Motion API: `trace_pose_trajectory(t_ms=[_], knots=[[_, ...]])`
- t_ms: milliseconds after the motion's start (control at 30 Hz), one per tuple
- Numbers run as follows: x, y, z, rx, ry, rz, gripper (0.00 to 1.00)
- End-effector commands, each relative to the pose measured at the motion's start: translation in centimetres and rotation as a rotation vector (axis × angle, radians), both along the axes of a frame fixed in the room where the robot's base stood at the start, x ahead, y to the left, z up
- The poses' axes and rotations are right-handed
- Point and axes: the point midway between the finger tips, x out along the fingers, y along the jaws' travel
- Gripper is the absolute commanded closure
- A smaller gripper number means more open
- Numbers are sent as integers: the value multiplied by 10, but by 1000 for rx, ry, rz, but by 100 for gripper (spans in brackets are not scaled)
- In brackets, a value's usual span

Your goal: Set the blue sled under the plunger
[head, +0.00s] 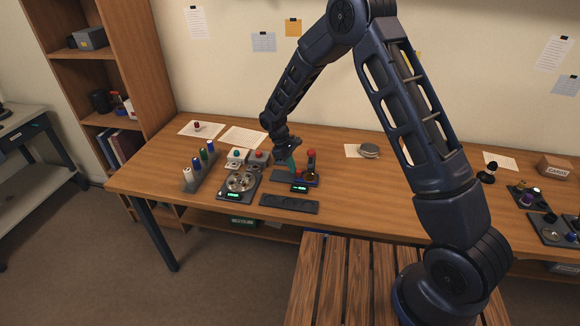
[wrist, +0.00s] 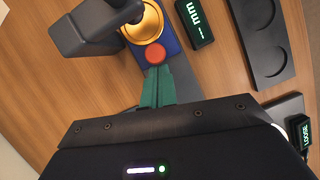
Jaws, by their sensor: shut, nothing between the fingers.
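The blue sled (wrist: 172,41) shows in the wrist view as a blue plate carrying a round gold part (wrist: 146,22) and a red knob (wrist: 156,53). In the head view the sled (head: 313,183) is small, at the foot of the press. The plunger's grey overhanging arm (wrist: 88,28) covers part of the gold part, so I cannot tell how well they line up. The press shows a red top (head: 311,153) in the head view. My gripper (wrist: 157,72) has its green fingers shut and empty. Their tips are at the red knob's near edge, touching or nearly so.
A "mm" readout (wrist: 194,20) stands right beside the sled. A dark tray with round recesses (head: 289,204) lies in front. A round fixture (head: 240,182) with a green display and a rack of coloured bottles (head: 199,170) stand left.

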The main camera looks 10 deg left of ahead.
Motion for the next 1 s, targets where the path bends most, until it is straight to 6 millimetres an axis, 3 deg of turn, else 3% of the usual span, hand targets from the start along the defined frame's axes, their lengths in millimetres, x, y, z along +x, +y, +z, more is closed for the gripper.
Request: trace_pose_trajectory(t_ms=[167,400,700,1000], knots=[[2,3,-2,-7,3,-3,100],[12,42,-1,-1,0,0,100],[17,62,59,2,-2,-1,100],[20,74,89,0,0,0,100]])
